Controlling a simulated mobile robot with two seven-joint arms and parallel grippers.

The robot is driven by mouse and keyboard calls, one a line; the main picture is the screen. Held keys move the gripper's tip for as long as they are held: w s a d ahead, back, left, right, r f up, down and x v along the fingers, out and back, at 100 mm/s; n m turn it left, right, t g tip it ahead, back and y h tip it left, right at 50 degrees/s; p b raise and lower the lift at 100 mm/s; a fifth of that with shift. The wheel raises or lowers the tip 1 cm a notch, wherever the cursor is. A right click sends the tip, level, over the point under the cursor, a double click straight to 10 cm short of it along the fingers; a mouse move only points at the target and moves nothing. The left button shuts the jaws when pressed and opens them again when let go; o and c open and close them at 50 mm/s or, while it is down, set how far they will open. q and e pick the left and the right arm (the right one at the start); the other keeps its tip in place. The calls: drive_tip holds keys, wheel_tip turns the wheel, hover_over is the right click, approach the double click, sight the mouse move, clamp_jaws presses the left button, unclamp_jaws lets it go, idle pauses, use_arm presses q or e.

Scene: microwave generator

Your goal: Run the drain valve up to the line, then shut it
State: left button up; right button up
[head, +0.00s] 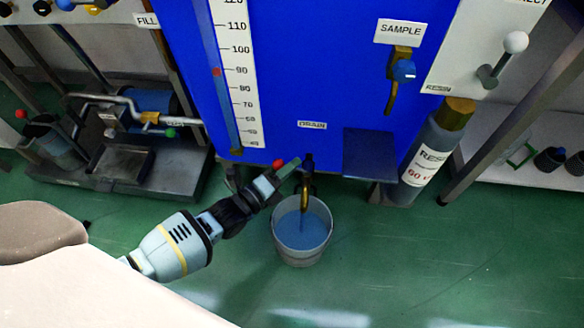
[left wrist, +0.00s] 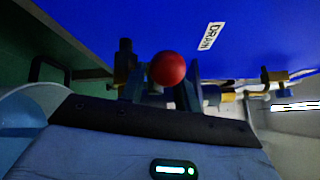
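The drain valve's brass spout (head: 305,190) sticks out under the DRAIN label (head: 312,125) at the bottom of the blue tank (head: 310,70). A thin dark streak runs from it into a pale bucket (head: 300,256) holding blue liquid (head: 302,232). No line on the bucket can be made out. My left gripper (head: 285,170) is at the valve, beside a red ball knob (head: 278,165). In the left wrist view the knob (left wrist: 167,68) appears between the fingertips; whether they grip it is unclear. My right gripper is not in view.
A level scale (head: 238,70) with a red mark (head: 216,71) near 90 runs down the tank. The SAMPLE valve (head: 403,70) is higher up on the right. A resin cylinder (head: 428,160) stands to the right. Green floor is open in front.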

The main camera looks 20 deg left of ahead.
use_arm(q)
drive_tip(key=shift+w+d, duration=0.2)
drive_tip(key=shift+w, duration=0.15)
drive_tip(key=shift+c, duration=0.4)
clamp_jaws()
